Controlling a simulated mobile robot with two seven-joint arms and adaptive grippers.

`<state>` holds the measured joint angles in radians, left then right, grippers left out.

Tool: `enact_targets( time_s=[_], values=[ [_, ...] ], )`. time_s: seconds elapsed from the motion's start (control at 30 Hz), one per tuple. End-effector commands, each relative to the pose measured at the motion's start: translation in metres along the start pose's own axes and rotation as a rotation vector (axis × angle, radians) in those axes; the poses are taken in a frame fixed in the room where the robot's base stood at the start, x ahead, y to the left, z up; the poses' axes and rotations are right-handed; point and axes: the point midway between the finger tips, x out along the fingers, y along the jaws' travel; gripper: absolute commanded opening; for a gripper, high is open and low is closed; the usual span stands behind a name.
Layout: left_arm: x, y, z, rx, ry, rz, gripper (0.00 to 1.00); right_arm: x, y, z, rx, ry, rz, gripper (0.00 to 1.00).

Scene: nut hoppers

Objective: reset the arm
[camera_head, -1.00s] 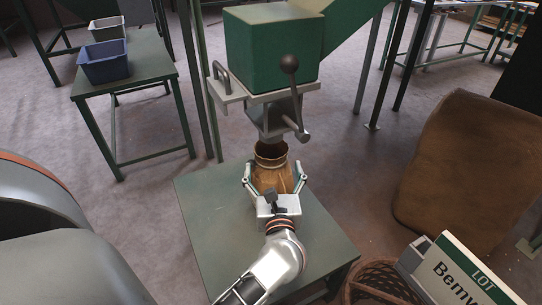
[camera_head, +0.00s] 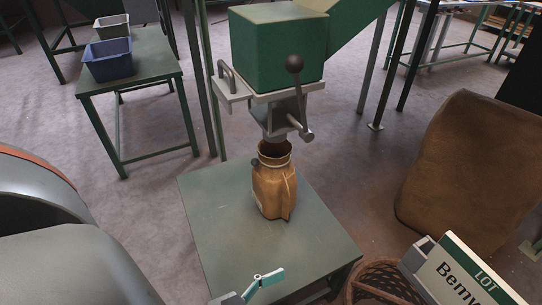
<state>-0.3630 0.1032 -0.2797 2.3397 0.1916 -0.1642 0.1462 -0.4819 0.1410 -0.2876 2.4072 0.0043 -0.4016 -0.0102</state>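A brown sack-like container (camera_head: 273,190) with an open round mouth stands upright on a low green table (camera_head: 215,215). Its mouth is right under the spout of a green hopper (camera_head: 275,50), which has a lever with a dark knob (camera_head: 295,63). My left gripper (camera_head: 262,284) shows only in part at the bottom edge, as a teal finger and some grey housing. It is well apart from the container. The rest of it is cut off by the frame, so its opening cannot be judged. My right gripper is not in view.
A green side table (camera_head: 150,75) at upper left bears a blue bin (camera_head: 107,60) and a grey bin (camera_head: 109,28). A large brown sack (camera_head: 465,170) stands at right. A wicker basket (camera_head: 375,285) and a LOT sign (camera_head: 465,275) are at lower right.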

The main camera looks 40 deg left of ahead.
Motion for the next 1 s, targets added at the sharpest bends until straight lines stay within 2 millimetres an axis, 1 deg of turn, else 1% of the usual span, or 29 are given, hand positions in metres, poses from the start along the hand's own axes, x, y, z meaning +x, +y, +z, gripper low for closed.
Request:
enact_targets(
  time_s=[0.03, 0.1, 0.2, 0.27, 0.77, 0.87, 0.93, 0.97, 1.0],
  values=[
    [-0.015, -0.002, 0.019, 0.134, -0.082, -0.013, 0.82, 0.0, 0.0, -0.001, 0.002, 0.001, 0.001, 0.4],
    [-0.029, -0.008, 0.038, 0.286, -0.169, -0.025, 0.82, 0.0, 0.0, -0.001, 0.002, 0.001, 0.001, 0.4],
    [-0.043, -0.014, 0.052, 0.412, -0.242, -0.034, 0.82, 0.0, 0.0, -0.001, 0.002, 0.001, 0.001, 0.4],
    [-0.046, -0.016, 0.055, 0.447, -0.261, -0.036, 0.82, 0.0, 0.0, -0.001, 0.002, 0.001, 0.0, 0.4],
    [-0.046, -0.016, 0.056, 0.453, -0.265, -0.037, 0.82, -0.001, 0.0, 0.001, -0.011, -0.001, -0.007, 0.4],
    [-0.045, -0.015, 0.05, 0.457, -0.255, -0.037, 0.82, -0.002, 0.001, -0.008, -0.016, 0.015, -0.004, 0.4],
    [-0.044, -0.012, 0.039, 0.467, -0.237, -0.037, 0.82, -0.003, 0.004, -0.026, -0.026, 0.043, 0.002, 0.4],
    [-0.043, -0.011, 0.034, 0.472, -0.23, -0.038, 0.82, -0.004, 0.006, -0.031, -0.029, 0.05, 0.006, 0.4],
    [-0.044, -0.011, 0.03, 0.478, -0.227, -0.04, 0.82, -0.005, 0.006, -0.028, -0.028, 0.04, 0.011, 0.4]
  ],
)
